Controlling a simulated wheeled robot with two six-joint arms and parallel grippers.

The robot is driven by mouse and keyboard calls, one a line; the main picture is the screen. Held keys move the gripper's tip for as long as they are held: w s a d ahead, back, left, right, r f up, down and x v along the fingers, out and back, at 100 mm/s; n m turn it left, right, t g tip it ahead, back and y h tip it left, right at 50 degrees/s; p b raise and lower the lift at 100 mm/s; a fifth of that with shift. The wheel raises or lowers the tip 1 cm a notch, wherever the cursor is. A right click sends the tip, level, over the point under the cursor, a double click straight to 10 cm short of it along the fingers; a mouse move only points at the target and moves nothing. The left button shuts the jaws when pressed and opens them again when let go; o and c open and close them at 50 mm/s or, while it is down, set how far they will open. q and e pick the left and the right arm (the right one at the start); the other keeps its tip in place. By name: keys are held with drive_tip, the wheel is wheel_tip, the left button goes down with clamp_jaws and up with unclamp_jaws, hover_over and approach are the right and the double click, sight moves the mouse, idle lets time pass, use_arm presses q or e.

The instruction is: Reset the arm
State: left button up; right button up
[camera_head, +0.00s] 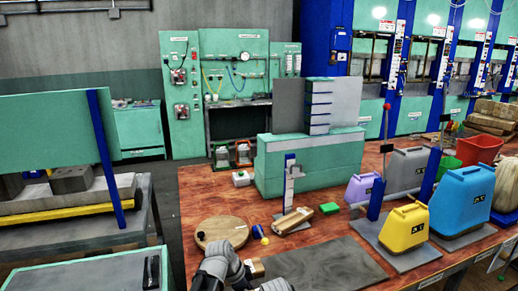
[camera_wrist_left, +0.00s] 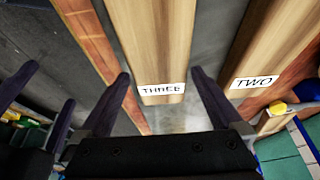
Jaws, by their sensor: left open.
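In the left wrist view, my left gripper (camera_wrist_left: 158,75) is open, its two dark fingers spread apart. Between and beyond its fingertips is a wooden block labelled THREE (camera_wrist_left: 152,40). I see nothing held in it. A second wooden block labelled TWO (camera_wrist_left: 260,45) lies to the right. Two more dark finger-like parts show at the left edge of the wrist view; I cannot tell how they are set. In the head view, grey parts of my arms show at the bottom centre, but the jaws cannot be made out there.
The brown workbench holds a round wooden disc (camera_head: 222,231), a small green block (camera_head: 329,208) and a green machine (camera_head: 310,158). A yellow container (camera_head: 403,228) and a blue container (camera_head: 457,203) stand on the right. A dark plate (camera_head: 336,264) lies at the front.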

use_arm(q)
drive_tip(key=p+v, duration=0.9)
drive_tip(key=v, duration=0.2)
drive_tip(key=b+x, duration=1.2)
drive_tip(key=x, duration=0.1)
drive_tip(key=shift+f, duration=0.25)
wheel_tip(320, 180, up, 11)
drive_tip(key=p, duration=1)
drive_tip(key=shift+f, duration=0.2)
drive_tip(key=shift+s+a, duration=0.1)
